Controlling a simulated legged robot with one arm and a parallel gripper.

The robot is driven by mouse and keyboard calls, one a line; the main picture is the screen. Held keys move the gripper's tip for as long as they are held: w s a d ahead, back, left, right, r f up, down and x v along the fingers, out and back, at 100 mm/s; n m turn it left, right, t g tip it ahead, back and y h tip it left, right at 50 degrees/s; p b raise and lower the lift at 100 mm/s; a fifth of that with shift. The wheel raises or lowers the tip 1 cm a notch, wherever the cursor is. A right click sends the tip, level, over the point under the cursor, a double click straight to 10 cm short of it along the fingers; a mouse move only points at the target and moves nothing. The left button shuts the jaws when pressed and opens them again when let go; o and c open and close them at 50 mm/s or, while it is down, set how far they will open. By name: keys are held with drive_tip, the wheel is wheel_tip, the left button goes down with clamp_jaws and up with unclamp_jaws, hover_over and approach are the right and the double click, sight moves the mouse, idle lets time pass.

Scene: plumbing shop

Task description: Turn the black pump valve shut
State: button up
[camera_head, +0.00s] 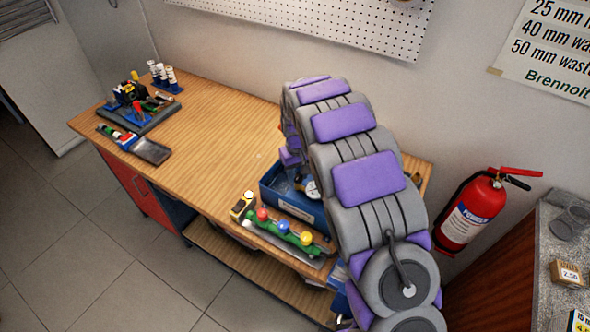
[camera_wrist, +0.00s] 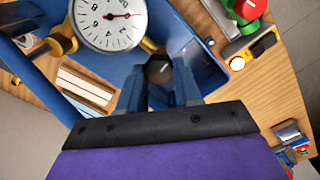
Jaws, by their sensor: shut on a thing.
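The black pump valve (camera_wrist: 159,69) shows in the wrist view as a dark round knob inside the blue pump box (camera_wrist: 28,62). My gripper (camera_wrist: 160,82) reaches down into the box, with one finger on either side of the knob, and is shut on it. The fingers hide part of the knob, so its turn angle cannot be told. A white round gauge (camera_wrist: 108,20) with a red needle sits just beyond the fingers. In the head view, the blue pump box (camera_head: 290,207) stands on the bench, partly behind my arm; the valve and fingertips are hidden there.
A green manifold (camera_head: 285,236) with red, blue and yellow knobs lies near the bench's front edge, beside a yellow-and-black item (camera_head: 242,206). Tools fill a tray (camera_head: 140,117) at the far left. The bench middle (camera_head: 215,135) is clear. A fire extinguisher (camera_head: 472,213) hangs right.

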sight(298, 176)
drive_tip(key=shift+s+d+m+p, duration=0.15)
drive_tip(key=shift+m+p, duration=0.15)
drive_tip(key=shift+m, duration=0.5)
drive_tip(key=shift+f, duration=0.1)
drive_tip(key=o, duration=0.9)
drive_tip(key=shift+s, duration=0.1)
drive_tip(key=shift+o, duration=0.7)
drive_tip(key=shift+r, duration=0.35)
wheel_tip(298, 176, up, 17)
drive_tip(key=p, duration=0.1)
drive_tip(key=shift+w+f, duration=0.15)
drive_tip(key=shift+w, duration=0.05)
